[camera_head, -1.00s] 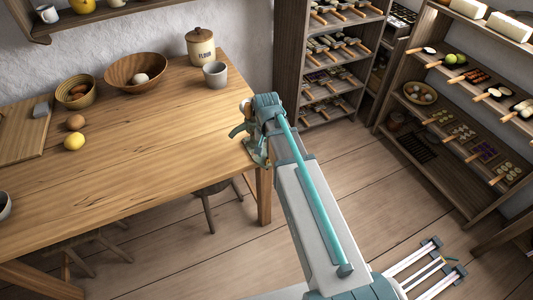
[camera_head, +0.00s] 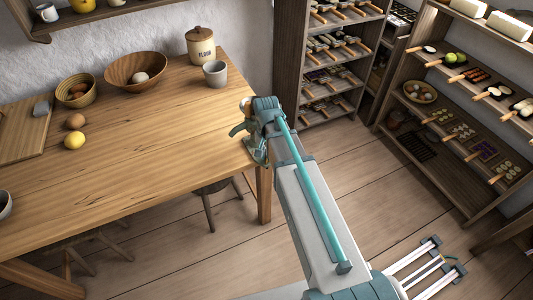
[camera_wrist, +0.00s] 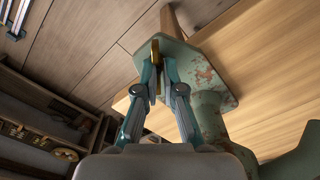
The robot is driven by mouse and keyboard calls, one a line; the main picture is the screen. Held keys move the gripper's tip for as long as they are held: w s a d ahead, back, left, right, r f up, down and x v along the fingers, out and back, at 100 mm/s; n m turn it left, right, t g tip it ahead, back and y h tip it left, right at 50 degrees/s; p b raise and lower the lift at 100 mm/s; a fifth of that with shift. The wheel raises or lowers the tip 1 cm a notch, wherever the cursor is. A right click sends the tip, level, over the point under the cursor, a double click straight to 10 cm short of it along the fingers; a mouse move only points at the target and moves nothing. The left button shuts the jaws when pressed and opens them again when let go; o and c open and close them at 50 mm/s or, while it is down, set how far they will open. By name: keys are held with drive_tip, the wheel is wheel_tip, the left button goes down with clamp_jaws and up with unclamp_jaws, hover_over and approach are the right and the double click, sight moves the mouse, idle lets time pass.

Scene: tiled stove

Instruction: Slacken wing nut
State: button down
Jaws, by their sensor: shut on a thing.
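The wing nut (camera_wrist: 155,54) is a thin brass-coloured piece in the wrist view, at a green part with chipped paint (camera_wrist: 196,66). My gripper (camera_wrist: 158,72) has its two teal fingers closed on the wing nut from either side. The green device (camera_head: 256,153) sits at the right corner of the wooden table (camera_head: 150,130) in the head view, partly hidden by my arm. The wing nut cannot be made out in the head view. How far it is turned cannot be told.
A grey cup (camera_head: 215,74) and a flour canister (camera_head: 201,46) stand on the table behind the device. A stool (camera_head: 214,189) is under the table edge. Shelves (camera_head: 330,70) stand at the back right.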

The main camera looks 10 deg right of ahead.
drive_tip(key=shift+n, duration=0.4)
drive_tip(key=n, duration=0.4)
drive_tip(key=shift+n, duration=0.3)
drive_tip(key=n, duration=0.6)
drive_tip(key=shift+s, duration=0.15)
drive_tip(key=n, duration=0.4)
drive_tip(key=shift+n+p, duration=0.3)
drive_tip(key=shift+n, duration=0.1)
drive_tip(key=n, duration=0.4)
drive_tip(key=shift+d, duration=0.1)
drive_tip(key=shift+n, duration=0.4)
drive_tip(key=c, duration=1.3)
unclamp_jaws()
